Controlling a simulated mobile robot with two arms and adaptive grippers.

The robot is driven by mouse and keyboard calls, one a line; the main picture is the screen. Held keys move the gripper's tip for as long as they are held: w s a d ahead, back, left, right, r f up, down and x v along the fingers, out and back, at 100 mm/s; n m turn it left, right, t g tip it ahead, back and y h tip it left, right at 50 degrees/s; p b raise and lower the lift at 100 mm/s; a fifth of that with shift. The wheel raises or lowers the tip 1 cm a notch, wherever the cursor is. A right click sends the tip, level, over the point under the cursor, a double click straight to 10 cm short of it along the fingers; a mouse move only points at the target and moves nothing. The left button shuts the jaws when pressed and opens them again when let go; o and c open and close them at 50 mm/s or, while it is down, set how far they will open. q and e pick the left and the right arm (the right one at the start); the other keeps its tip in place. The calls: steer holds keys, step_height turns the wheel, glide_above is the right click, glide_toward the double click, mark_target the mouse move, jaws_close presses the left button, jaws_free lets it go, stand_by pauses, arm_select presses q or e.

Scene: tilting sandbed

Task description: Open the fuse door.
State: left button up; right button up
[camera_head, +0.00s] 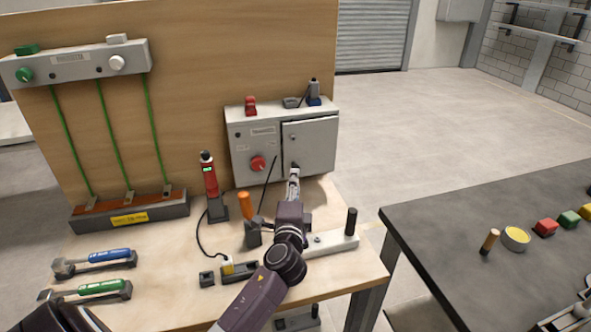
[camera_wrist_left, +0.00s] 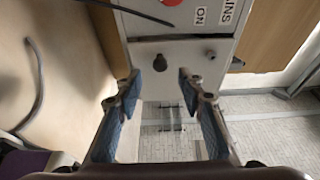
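The fuse door (camera_head: 318,142) is the light grey right-hand panel of the grey fuse box (camera_head: 240,155). It appears flat against the box. The left wrist view shows the door (camera_wrist_left: 180,84) rotated, with a dark knob (camera_wrist_left: 160,63) and a small grey stud (camera_wrist_left: 210,55). My left gripper (camera_head: 294,172) is in front of the lower left part of the door. In the left wrist view its blue-padded fingers (camera_wrist_left: 160,85) are open and empty. The knob lies ahead, between their lines, with no visible contact. My right gripper is not in view.
The box has a red knob (camera_head: 258,163) on its left half. A red device (camera_head: 209,175) in a stand and an orange handle (camera_head: 245,204) stand left of my arm. A white bar with a black post (camera_head: 351,222) lies to the right. Floor is free right of the box.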

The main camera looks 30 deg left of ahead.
arm_select(q)
steer(key=x, duration=0.5)
steer(key=shift+w+a+p, duration=0.15)
steer(key=shift+w+p, duration=0.05)
steer(key=shift+p, duration=0.1)
steer(key=c, duration=0.8)
jaws_close()
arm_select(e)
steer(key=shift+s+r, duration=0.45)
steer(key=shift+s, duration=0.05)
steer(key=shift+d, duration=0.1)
